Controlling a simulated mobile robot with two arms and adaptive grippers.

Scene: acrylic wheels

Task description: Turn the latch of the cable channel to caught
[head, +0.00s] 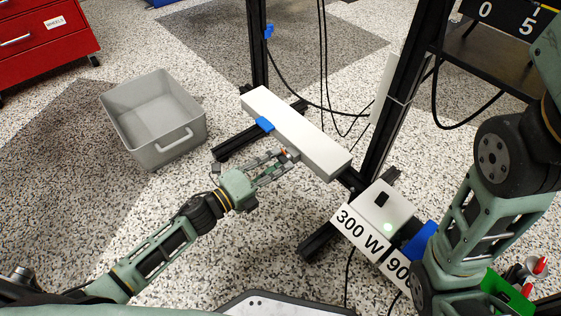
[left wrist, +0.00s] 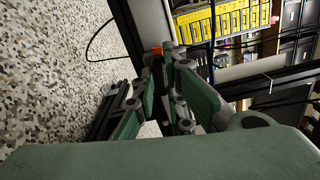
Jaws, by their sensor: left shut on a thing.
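The cable channel (head: 300,135) is a long white box fixed low on the black frame in the head view. A small orange-red part, which looks like its latch (left wrist: 157,49), shows between the fingertips in the left wrist view. My left gripper (head: 288,157) reaches in from the left to the channel's near side, and its fingers are shut on this latch. The fingers hide most of the latch, so I cannot tell its exact angle. My right arm comes down at the right of the head view; its gripper is out of the picture.
A blue clip (head: 264,124) sits on the channel's near edge. A grey bin (head: 166,149) stands on the floor at the left, by a red cabinet (head: 50,45). A white box with a green light (head: 380,212) is right of the channel. Black posts and loose cables stand behind.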

